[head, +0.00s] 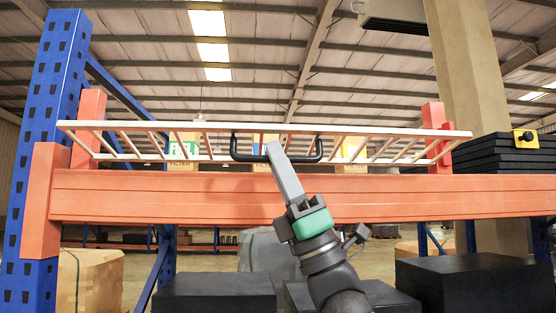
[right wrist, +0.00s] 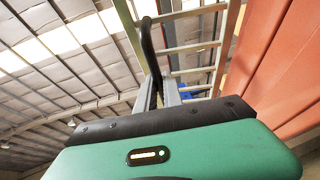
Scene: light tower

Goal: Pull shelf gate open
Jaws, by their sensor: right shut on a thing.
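The shelf gate (head: 390,132) is a pale frame with thin slats, spanning the shelf just above the orange beam in the head view. Its slats appear strongly foreshortened, so the gate looks tilted rather than upright. A black U-shaped handle (head: 243,158) sits at its middle. My right gripper (head: 274,150) reaches up from below, in front of the beam, and is shut on the handle. In the right wrist view the handle (right wrist: 149,45) runs up from between the fingers (right wrist: 160,92), with the gate's slats (right wrist: 190,46) beside it. My left gripper is not in view.
The orange beam (head: 160,197) crosses in front, joined to a blue upright (head: 47,140) at the left. Boxes (head: 183,152) stand behind the gate, partly hidden. Black stacked cases (head: 500,155) are at the right. Dark boxes (head: 215,293) stand below the beam.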

